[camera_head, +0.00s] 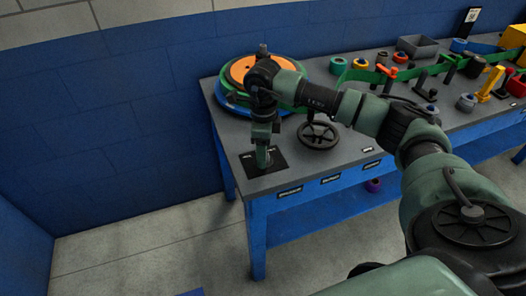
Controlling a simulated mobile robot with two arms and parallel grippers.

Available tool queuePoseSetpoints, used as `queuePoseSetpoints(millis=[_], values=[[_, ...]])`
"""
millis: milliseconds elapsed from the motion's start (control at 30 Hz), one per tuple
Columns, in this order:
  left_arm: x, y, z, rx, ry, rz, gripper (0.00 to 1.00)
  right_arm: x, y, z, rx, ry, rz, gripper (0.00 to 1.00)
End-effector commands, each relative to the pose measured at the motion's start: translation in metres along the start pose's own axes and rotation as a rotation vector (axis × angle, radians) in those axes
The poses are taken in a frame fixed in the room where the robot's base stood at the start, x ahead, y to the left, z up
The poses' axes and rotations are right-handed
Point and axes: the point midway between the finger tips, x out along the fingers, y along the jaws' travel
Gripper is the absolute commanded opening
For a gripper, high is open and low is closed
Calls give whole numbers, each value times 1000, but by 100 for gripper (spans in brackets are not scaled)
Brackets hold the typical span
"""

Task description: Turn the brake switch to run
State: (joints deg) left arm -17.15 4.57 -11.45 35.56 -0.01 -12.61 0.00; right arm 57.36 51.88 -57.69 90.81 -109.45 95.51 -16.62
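The brake switch panel is a small black plate (281,161) with small pale markings, on the near left corner of the grey table top. My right gripper (264,161) points straight down over the middle of this plate, with its tips at or just above it. The switch knob itself cannot be made out; the gripper covers that spot. Whether the fingers are shut on it is too small to tell. My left gripper is not in view.
The blue table (256,222) has a black handwheel (318,135) right of the plate and stacked colored discs (228,97) behind. Green barriers, colored rings and a grey bin (417,46) fill the right side. A blue wall (110,110) stands behind; the floor at left is clear.

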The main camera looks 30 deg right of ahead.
Motion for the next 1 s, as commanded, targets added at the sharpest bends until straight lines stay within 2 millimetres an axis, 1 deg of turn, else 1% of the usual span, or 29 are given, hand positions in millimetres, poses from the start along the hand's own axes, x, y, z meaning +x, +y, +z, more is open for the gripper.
queuePoseSetpoints(millis=[300, 433, 600, 1000], values=[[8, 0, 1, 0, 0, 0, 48, -52, -1, 1, 0, -4, -5, 55], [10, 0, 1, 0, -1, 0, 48, -67, -1, 1, -1, -3, -3, 55], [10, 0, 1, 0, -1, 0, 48, -74, 0, 0, 0, -1, -2, 55], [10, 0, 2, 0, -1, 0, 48, -73, 0, 0, 0, -1, -2, 55]])
